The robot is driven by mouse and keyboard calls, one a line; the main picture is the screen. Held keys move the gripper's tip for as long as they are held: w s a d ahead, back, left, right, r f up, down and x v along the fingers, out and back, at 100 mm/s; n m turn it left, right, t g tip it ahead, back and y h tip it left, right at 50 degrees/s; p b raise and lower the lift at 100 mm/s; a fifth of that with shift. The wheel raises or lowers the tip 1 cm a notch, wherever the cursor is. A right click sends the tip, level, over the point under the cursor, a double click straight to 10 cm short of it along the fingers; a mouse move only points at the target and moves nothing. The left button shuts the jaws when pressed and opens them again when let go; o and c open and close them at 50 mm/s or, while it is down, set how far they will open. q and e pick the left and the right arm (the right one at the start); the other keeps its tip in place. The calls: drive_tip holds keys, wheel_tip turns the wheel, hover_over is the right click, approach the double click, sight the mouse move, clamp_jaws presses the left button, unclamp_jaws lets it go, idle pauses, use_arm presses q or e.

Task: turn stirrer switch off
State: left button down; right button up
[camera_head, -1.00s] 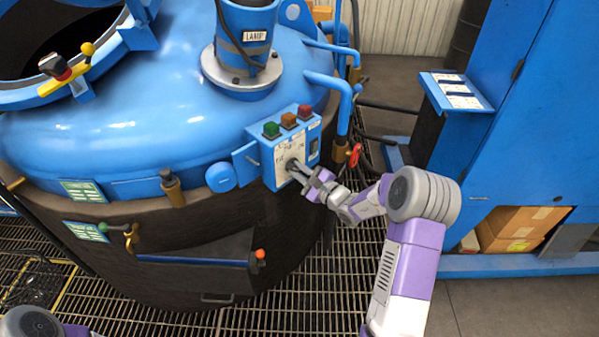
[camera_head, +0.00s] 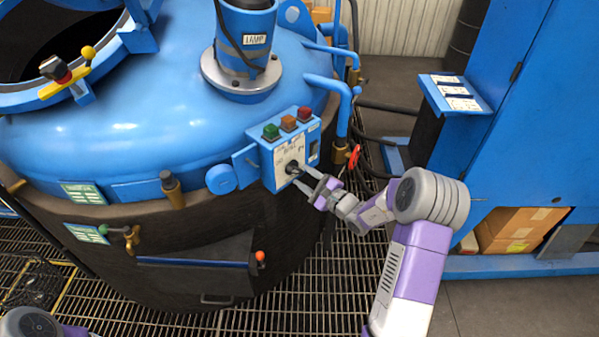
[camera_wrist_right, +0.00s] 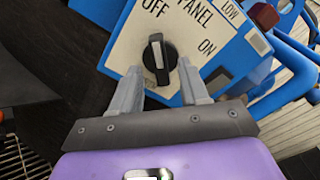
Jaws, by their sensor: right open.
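The stirrer switch is a black rotary knob (camera_wrist_right: 159,58) on a white-faced panel (camera_wrist_right: 190,40) with OFF and ON lettering. In the right wrist view its white line points up, a little left, on the side of the OFF label. In the head view the knob (camera_head: 292,167) sits on the blue control box (camera_head: 312,130) on the furnace side. My right gripper (camera_wrist_right: 160,85) is open, its two fingers apart below the knob on either side, and a gap shows around the knob. In the head view my right gripper (camera_head: 305,180) is just in front of the box. My left gripper is out of view.
Green, orange and red buttons (camera_head: 288,123) top the box. A red valve handle (camera_head: 353,157) and blue pipes (camera_head: 335,85) stand close to its right. A blue cabinet (camera_head: 530,110) is at the right. Grating floor lies below.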

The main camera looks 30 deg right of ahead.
drive_tip(key=v, duration=0.4)
drive_tip(key=shift+s+p, duration=0.2)
drive_tip(key=shift+p, duration=0.1)
